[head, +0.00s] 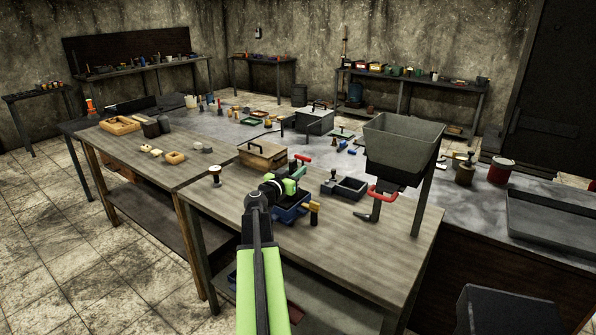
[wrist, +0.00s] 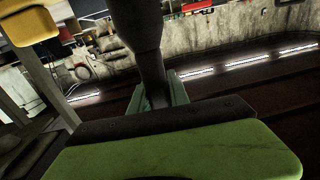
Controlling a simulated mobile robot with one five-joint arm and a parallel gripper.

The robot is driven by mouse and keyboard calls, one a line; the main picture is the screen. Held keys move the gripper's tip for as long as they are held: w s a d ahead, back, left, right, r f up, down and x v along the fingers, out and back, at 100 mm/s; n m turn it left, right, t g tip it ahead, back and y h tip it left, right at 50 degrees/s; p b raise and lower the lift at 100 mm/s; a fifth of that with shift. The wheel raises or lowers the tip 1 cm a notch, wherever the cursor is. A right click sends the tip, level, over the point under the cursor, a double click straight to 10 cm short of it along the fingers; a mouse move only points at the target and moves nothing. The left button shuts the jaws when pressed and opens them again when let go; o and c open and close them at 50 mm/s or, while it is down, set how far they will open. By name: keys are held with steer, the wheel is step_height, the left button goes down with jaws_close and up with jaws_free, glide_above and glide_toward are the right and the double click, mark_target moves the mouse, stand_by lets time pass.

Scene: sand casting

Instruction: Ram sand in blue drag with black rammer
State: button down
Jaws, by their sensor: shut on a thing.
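The blue drag (head: 293,209) is an open blue box on the near wooden table, partly hidden behind my arm. My gripper (head: 289,187) is over its far left part in the head view. In the wrist view my gripper (wrist: 153,92) has its green jaws shut on the black rammer (wrist: 138,28), a thick dark round body narrowing to a neck between the jaws. The rammer's lower end and the sand in the drag are hidden, so I cannot tell whether they touch.
A yellow-handled tool (head: 314,208) stands at the drag's right side. A black open box (head: 350,188) and a grey hopper (head: 401,142) on legs with a red handle (head: 382,195) are farther right. A wooden box (head: 263,155) lies behind. The table's front right is clear.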

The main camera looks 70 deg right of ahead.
mark_target(290, 168)
step_height(290, 168, up, 3)
steer(key=p, duration=0.2)
steer(key=shift+p, duration=0.35)
steer(key=a, duration=0.2)
steer(key=w+a, duration=0.1)
steer(key=a, duration=0.1)
steer(key=shift+d, duration=0.15)
steer(key=shift+f, duration=0.1)
step_height(290, 168, down, 3)
steer(key=b, duration=0.3)
steer(key=shift+f+b, duration=0.2)
steer(key=shift+b, duration=0.1)
step_height(290, 168, up, 4)
steer(key=p, duration=0.4)
steer(key=shift+f, duration=0.2)
